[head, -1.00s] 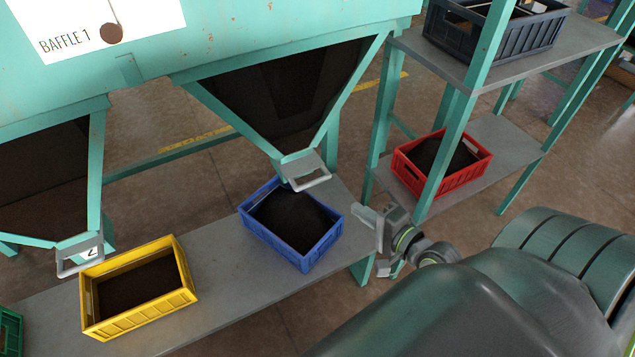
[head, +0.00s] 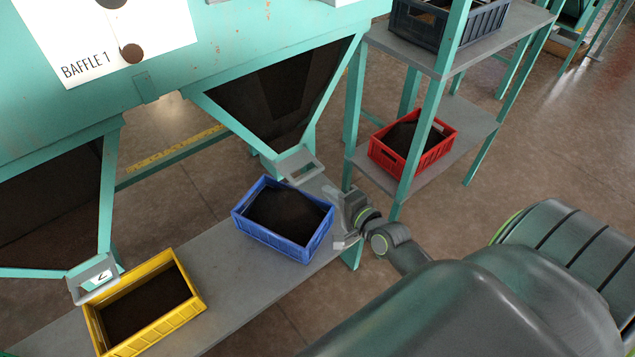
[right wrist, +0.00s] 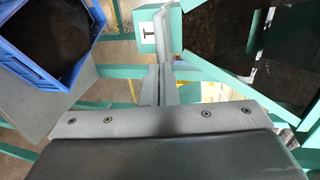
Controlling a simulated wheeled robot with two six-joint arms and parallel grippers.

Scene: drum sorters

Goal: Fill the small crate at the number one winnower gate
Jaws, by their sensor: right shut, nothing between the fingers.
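The blue crate (head: 285,245) stands on the grey bench below the right-hand hopper spout, holding dark grainy material. It also shows at the upper left of the right wrist view (right wrist: 28,64). The gate with its pale handle (head: 299,165) hangs at that spout, just above the crate's back edge. In the right wrist view a teal plate marked 1 (right wrist: 149,43) and a grey bar are just beyond my fingers; I cannot tell whether they touch. My right gripper (head: 343,216) is shut and empty, beside the crate's right end. My left gripper is out of view.
A yellow crate (head: 190,309) with dark material stands under the gate marked 2 (head: 92,278). A red crate (head: 428,156) and a dark grey crate (head: 449,34) sit on a teal rack right of the bench. Rack posts stand close to my right arm.

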